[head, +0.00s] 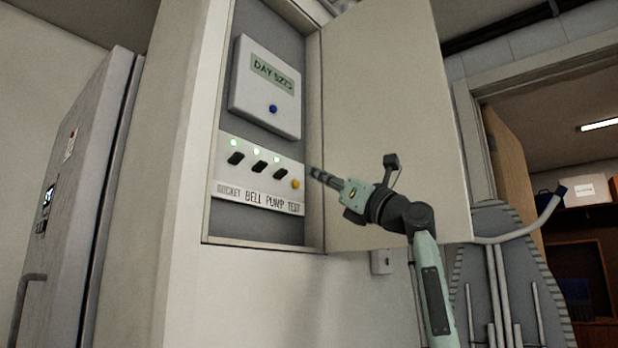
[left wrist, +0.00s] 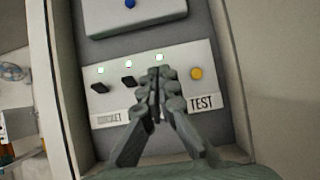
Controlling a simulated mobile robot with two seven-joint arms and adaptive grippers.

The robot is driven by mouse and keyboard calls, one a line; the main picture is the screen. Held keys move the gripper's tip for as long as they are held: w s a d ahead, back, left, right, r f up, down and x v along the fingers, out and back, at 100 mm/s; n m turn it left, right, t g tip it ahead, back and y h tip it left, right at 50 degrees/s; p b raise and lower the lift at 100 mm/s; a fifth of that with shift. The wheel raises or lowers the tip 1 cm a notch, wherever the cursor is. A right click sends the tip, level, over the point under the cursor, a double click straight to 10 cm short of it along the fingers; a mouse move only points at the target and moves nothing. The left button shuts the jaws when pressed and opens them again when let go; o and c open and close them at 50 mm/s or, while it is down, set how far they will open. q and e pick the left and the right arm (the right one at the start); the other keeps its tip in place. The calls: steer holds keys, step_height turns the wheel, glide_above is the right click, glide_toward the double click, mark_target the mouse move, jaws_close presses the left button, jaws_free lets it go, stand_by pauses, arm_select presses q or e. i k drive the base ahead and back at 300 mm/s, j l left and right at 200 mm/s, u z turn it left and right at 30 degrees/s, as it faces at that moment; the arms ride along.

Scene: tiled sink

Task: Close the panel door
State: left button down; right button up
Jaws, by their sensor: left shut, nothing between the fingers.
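The panel door (head: 385,90) is a tall cream sheet standing wide open at the right side of the recessed wall panel (head: 312,60). My left gripper (head: 313,173) is in front of the door, with its fingers shut and empty, pointing left toward the switch strip (head: 228,170). In the left wrist view the shut fingertips (left wrist: 161,74) overlap the strip beside the yellow button (left wrist: 196,73). Whether they touch it I cannot tell. The arm and gripper hide part of the door's lower area. My right gripper is not in view.
A white box with a day display (head: 266,87) and blue button is mounted above several black switches with green lights. A grey metal cabinet (head: 75,190) stands at the left. A doorway with shelves (head: 575,195) is at the right.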

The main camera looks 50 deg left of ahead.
mark_target(385, 88)
steer(key=l, duration=0.75)
steer(key=i+l, duration=0.15)
steer(key=l, duration=1.4)
